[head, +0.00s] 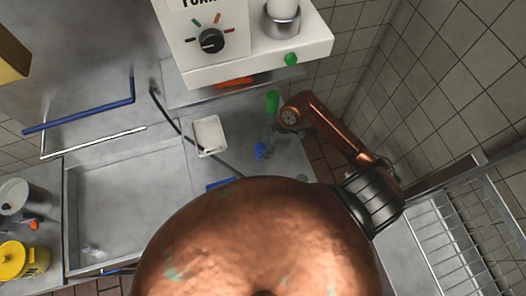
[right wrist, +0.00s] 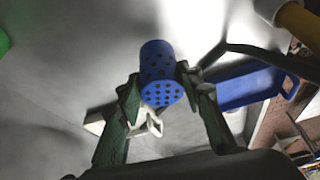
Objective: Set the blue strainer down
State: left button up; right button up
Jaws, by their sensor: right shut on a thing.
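The blue strainer (right wrist: 158,62) is a small perforated cup. In the right wrist view it sits between the two dark green fingers of my right gripper (right wrist: 160,88), which is shut on it. The holed end faces the camera. In the head view the strainer (head: 261,151) is a small blue spot beside my right gripper (head: 268,143), over the grey counter (head: 235,160). I cannot tell whether it touches the counter. My left gripper is not in view.
A white container (head: 209,135) stands left of the strainer, and a green cup (head: 272,101) stands behind it. A blue tray (right wrist: 245,86) lies to the right in the wrist view. The machine with a dial (head: 211,41) overhangs the back. A sink basin (head: 130,205) is at left.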

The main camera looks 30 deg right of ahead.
jog(key=shift+d+f, duration=0.1)
jog(key=shift+f, duration=1.6)
jog(key=shift+f, duration=0.1)
jog(key=o, duration=1.2)
jog(key=shift+c, duration=0.2)
jog(key=v, duration=1.2)
